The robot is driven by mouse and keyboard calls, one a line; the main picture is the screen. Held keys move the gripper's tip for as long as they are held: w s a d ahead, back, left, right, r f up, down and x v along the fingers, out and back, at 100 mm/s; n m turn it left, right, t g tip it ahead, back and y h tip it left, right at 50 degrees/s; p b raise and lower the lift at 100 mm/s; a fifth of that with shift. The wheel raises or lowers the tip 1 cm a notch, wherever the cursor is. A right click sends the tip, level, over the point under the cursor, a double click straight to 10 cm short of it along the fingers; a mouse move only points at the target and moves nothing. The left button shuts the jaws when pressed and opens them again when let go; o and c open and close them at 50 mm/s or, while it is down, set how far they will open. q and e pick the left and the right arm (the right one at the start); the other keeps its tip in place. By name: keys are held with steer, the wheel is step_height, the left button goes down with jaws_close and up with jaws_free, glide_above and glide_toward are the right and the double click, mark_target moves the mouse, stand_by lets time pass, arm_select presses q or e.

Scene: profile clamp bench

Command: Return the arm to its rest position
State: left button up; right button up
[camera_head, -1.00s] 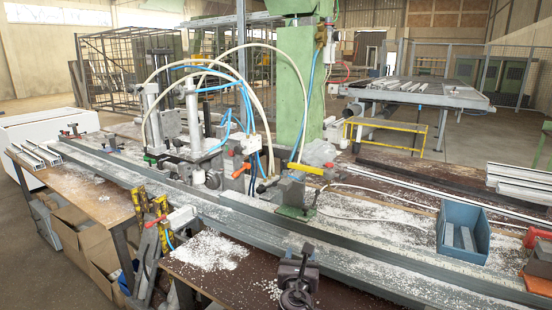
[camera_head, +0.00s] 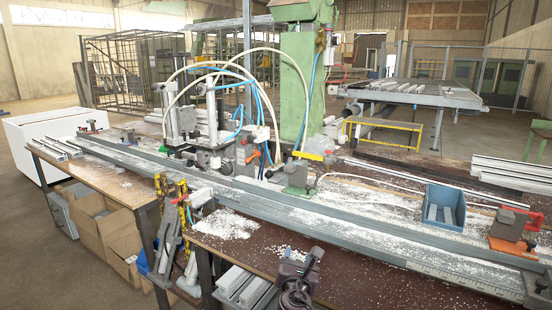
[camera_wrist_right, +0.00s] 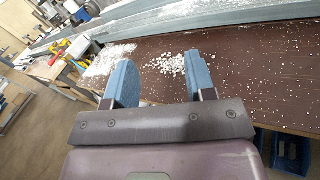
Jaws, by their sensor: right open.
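My right gripper (camera_head: 303,258) is at the bottom middle of the head view, dark and small, in front of the bench's near edge. In the right wrist view its two blue finger pads stand wide apart with nothing between them (camera_wrist_right: 158,68). Beyond the fingers lies the brown bench top (camera_wrist_right: 225,55) with white chips scattered on it. My left gripper and arm are not in view.
A long grey profile rail (camera_head: 330,232) runs across the bench. A blue bin (camera_head: 446,208) and an orange-based clamp (camera_head: 510,238) stand at the right. Yellow-handled tools (camera_head: 170,200) hang at the front edge. Cardboard boxes (camera_head: 115,237) sit below, left.

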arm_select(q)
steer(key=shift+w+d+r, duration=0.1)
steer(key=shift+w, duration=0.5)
arm_select(e)
steer(key=s+d+f+m+g, duration=0.2)
steer(key=s+d+f+m, duration=0.4)
steer(key=s+m, duration=0.4)
steer(key=s+d+f+m+g+y, duration=0.1)
steer(key=s+d+f+m, duration=0.5)
steer(key=s, duration=0.8)
steer(key=s+d+f+m+g+y, duration=0.1)
steer(key=s+d+f+m+g, duration=0.2)
steer(key=s+d+f+m, duration=0.4)
steer(key=s+d+m, duration=0.3)
steer(key=s+m, duration=0.2)
steer(key=m, duration=0.2)
steer(key=shift+s+m, duration=0.35)
steer(key=shift+m, duration=0.05)
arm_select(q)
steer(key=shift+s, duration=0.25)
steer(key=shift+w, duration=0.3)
